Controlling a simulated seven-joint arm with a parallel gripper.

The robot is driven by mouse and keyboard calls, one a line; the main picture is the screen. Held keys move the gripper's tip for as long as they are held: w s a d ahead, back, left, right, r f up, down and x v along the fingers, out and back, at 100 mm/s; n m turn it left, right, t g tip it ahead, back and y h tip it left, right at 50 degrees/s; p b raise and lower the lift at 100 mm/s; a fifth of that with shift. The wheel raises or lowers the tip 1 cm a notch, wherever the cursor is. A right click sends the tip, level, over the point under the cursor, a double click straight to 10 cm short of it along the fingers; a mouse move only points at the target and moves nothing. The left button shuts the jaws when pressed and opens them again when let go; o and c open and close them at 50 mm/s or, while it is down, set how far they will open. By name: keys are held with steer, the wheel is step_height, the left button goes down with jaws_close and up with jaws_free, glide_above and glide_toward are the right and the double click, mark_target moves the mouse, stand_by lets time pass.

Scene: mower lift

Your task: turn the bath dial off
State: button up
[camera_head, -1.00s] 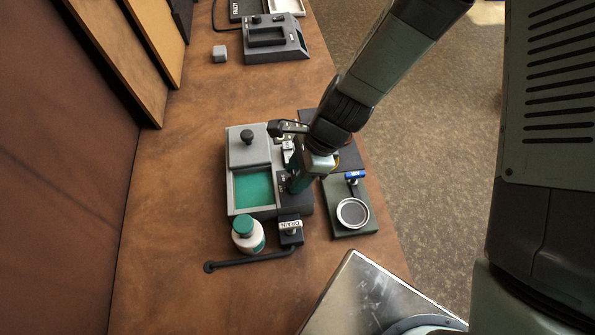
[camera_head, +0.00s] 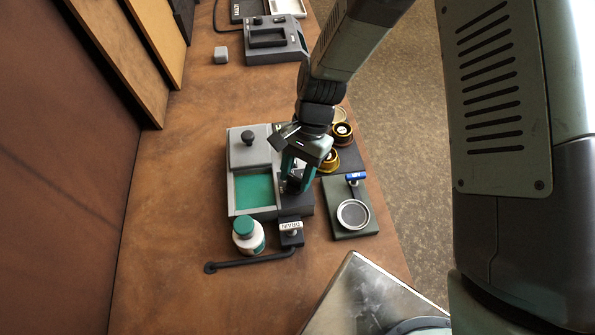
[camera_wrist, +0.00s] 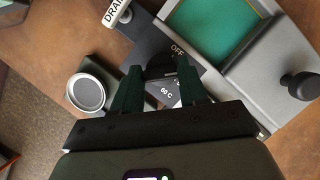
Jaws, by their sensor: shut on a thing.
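The bath (camera_head: 231,190) is a grey box with teal liquid, and it also shows in the wrist view (camera_wrist: 246,72). Its dark control panel (camera_wrist: 150,38) carries an "OFF" mark and a "60 C" mark. The black dial (camera_wrist: 158,63) is on this panel, between my fingers and close to the "OFF" mark. My gripper (camera_head: 295,187) points down at the panel and is shut on the dial, with one finger on each side in the wrist view (camera_wrist: 158,70). The fingers hide most of the dial in the head view, and I cannot read its exact pointer angle.
A "DRAIN" valve (camera_head: 291,226) and a white bottle with a green cap (camera_head: 248,239) stand close in front of the bath. A round dish (camera_head: 353,213) on a dark plate is to the right. Brass-coloured round pieces (camera_head: 342,133) stand behind my gripper.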

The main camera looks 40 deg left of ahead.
steer(key=n+h, duration=0.1)
steer(key=n, duration=0.3)
steer(key=shift+a+n+t+h, duration=0.15)
steer(key=shift+n+t+h, duration=0.15)
steer(key=shift+h, duration=0.1)
steer(key=shift+s+n+t+h, duration=0.1)
steer(key=shift+n+t+h, duration=0.4)
steer(key=shift+n, duration=1.4)
steer(key=o, duration=1.1)
steer(key=shift+c, duration=0.2)
steer(key=v, duration=1.1)
steer(key=shift+a+f, duration=0.1)
steer(key=shift+f, duration=0.05)
